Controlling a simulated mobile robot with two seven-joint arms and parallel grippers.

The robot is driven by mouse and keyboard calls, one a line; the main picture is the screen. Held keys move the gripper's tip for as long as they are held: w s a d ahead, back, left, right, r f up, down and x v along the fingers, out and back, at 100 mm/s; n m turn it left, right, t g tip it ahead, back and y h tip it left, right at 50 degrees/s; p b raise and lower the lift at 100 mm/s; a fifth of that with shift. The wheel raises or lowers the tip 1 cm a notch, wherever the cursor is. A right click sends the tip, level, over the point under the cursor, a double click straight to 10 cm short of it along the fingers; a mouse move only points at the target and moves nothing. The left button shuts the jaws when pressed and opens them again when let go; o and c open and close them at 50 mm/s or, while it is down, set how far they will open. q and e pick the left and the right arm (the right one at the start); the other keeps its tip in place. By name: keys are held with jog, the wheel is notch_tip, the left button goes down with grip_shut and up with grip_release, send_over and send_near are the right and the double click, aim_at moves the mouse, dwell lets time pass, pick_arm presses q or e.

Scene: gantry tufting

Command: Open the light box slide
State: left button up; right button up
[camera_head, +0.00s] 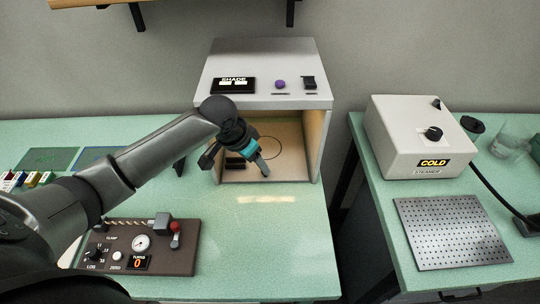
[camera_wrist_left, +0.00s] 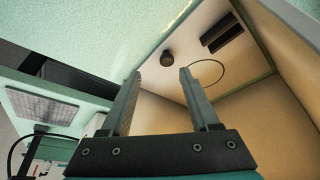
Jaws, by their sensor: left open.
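The light box (camera_head: 215,75) is a grey cabinet at the back of the left bench, with an open front and a lit tan inside. Its top carries a black SHADE panel (camera_head: 233,86), a purple button (camera_head: 280,84) and a small black control (camera_head: 309,83). I cannot tell which part is the slide. My left gripper (camera_head: 238,164) is at the open front, empty, apart from the controls on top. In the left wrist view its open fingers (camera_wrist_left: 161,75) point into the box, towards a dark round knob (camera_wrist_left: 167,58), a dark slotted piece (camera_wrist_left: 222,35) and a drawn circle (camera_wrist_left: 206,62).
A brown control board (camera_head: 180,258) with a gauge and red-knobbed lever lies on the bench below my left arm. On the right bench stand a white steamer (camera_head: 400,150) and a perforated plate (camera_head: 450,230). A gap separates the benches.

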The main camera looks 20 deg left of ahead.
pick_arm(q)
jog(key=w, duration=0.1)
jog(key=b, duration=0.1)
send_over(262, 179)
notch_tip(262, 179, down, 5)
jog(key=shift+w+f, duration=0.1)
jog(key=shift+w+f+b, duration=0.2)
jog(key=shift+f+b, duration=0.1)
jog(key=shift+f, duration=0.25)
pick_arm(e)
jog(key=shift+s+f, duration=0.5)
jog(key=shift+f, duration=0.25)
pick_arm(q)
jog(key=shift+c, duration=0.3)
pick_arm(e)
jog(key=shift+w, duration=0.1)
pick_arm(q)
grip_shut()
